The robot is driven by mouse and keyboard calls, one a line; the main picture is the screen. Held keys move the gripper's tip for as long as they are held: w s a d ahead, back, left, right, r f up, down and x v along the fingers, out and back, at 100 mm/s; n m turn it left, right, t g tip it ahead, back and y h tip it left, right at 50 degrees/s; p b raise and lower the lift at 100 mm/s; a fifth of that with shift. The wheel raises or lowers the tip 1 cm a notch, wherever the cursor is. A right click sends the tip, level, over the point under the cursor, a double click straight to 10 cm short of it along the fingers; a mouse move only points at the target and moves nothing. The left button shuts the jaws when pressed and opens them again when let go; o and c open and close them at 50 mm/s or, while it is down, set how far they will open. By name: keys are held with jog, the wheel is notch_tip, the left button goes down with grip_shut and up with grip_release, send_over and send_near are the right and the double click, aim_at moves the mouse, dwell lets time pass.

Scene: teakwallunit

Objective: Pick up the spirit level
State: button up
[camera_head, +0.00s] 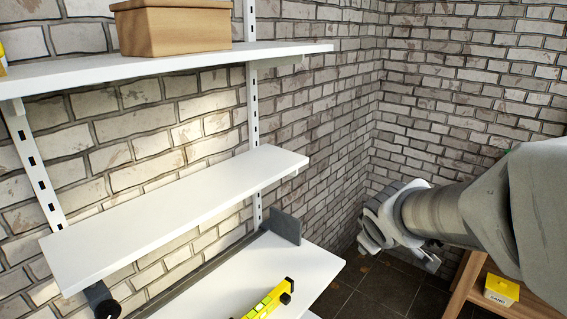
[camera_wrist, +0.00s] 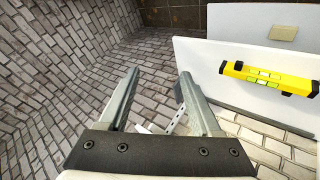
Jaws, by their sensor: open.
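An empty white middle shelf (camera_head: 175,210) hangs above the level's shelf. A cardboard box (camera_head: 172,30) stands on the top shelf. A dark upright plate (camera_head: 285,228) stands at the back of the lowest shelf. A wooden stand with a yellow box (camera_head: 502,289) is at lower right.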

notch_tip(320, 180, down, 8)
jog(key=w+d+n, duration=0.1)
jog(key=d, duration=0.2)
jog(key=n+y+b, duration=0.2)
jog(key=y+b, duration=0.1)
jog(key=y, duration=1)
send_near(287, 298)
jog(key=shift+t, duration=0.3)
jog(key=shift+b+x, duration=2.75)
jog(key=shift+x, duration=1.6)
jog(key=shift+s+f, duration=0.1)
jog(key=shift+f, duration=0.1)
jog(key=shift+c, duration=0.2)
grip_shut()
